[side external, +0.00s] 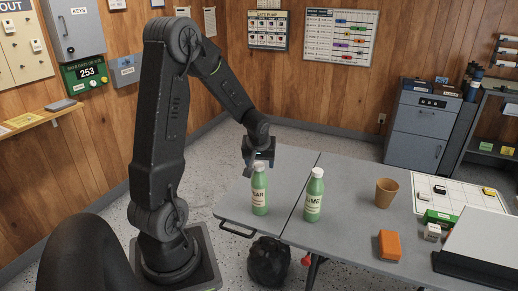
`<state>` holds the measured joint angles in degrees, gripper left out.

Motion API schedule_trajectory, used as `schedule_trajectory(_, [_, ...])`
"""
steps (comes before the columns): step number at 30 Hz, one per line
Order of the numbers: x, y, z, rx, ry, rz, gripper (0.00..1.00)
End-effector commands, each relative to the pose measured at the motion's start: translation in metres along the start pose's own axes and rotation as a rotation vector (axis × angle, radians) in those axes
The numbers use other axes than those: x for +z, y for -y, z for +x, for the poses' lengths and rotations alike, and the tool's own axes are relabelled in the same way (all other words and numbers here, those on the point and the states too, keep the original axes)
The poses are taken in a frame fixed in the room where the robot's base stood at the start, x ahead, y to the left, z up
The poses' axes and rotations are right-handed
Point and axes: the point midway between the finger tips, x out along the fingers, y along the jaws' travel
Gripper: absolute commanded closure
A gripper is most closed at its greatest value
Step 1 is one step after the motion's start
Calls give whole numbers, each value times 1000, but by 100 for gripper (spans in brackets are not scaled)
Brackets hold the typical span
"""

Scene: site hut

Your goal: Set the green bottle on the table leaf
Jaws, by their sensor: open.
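A green bottle (259,192) with a white cap and a pale label stands upright on the table leaf (288,168), the left section of the grey table beyond the seam. A second green bottle (314,196), labelled LIME, stands upright just right of the seam on the main table top. My gripper (257,167) is open at the cap of the left bottle, pointing down. The bottle's top partly hides the fingers, so I cannot tell whether they are around it or behind it.
A tan cup (387,192), an orange block (389,244) and a green box (439,218) stand on the main table. A white gridded sheet (450,190) lies at the right. A black bag (269,262) is on the floor below the front edge. The leaf's back is clear.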

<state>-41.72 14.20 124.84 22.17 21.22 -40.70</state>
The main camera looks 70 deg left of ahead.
Motion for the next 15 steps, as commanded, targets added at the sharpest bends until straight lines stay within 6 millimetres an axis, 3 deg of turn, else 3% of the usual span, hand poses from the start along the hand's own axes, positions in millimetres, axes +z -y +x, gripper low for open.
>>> schedule_trajectory(9, [-1,0,-65,2,-5,0,35])
schedule_trajectory(15, [0,0,-90,1,-2,1,35])
